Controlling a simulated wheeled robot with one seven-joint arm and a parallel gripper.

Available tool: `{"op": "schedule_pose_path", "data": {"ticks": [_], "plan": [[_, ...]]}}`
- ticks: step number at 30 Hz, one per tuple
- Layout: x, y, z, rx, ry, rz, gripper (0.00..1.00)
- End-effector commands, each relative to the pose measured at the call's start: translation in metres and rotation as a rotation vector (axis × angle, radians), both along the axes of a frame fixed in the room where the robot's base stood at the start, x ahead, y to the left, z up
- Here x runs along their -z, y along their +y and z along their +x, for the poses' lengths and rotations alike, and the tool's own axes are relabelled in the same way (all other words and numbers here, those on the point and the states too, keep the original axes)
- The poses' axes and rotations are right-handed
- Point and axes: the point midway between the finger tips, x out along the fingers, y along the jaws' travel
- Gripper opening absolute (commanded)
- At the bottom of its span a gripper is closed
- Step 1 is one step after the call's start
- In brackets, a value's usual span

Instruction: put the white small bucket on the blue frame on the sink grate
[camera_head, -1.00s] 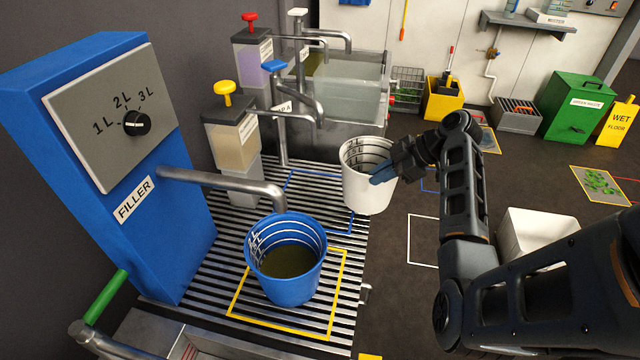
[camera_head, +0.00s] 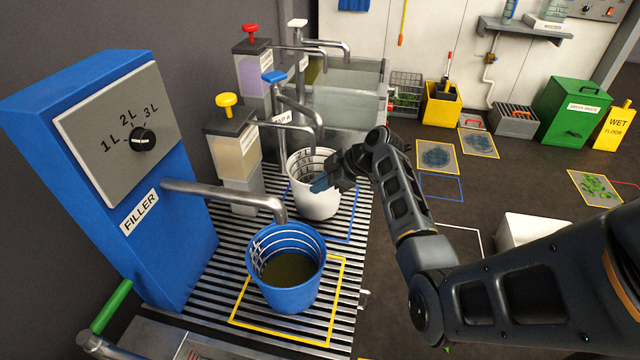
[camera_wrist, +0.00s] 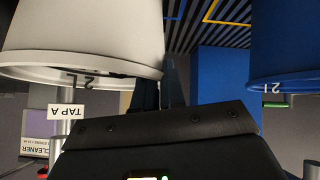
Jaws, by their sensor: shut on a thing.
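The white small bucket (camera_head: 312,204) is upright at the blue frame (camera_head: 356,222) on the sink grate (camera_head: 222,268). Its lower part overlaps the frame's middle in the head view, and I cannot tell whether its base touches the grate. My gripper (camera_head: 322,184) is shut on the bucket's right-hand rim. In the wrist view, the white bucket (camera_wrist: 85,35) fills the upper left, beside the fingers (camera_wrist: 160,85). The bucket and my gripper hide parts of the blue frame.
A blue bucket (camera_head: 285,292) with dark liquid stands in the yellow frame (camera_head: 338,290), under the filler's spout (camera_head: 225,196). The Tap A pipe (camera_head: 300,108) reaches over the white bucket. Pump dispensers (camera_head: 232,150) stand left of it. Floor right of the grate is partly clear.

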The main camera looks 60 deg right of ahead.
Motion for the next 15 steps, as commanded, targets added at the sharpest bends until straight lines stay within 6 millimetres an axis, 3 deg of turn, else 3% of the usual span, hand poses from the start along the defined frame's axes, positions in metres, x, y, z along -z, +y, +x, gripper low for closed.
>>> {"op": "schedule_pose_path", "data": {"ticks": [13, 14, 15], "plan": [[0.0100, -0.0005, -0.0001, 0.000, -0.002, -0.001, 0.00], [0.0101, -0.0003, -0.0002, 0.000, -0.001, -0.001, 0.11], [0.0089, -0.0003, -0.0002, 0.000, -0.001, -0.001, 0.14]]}}
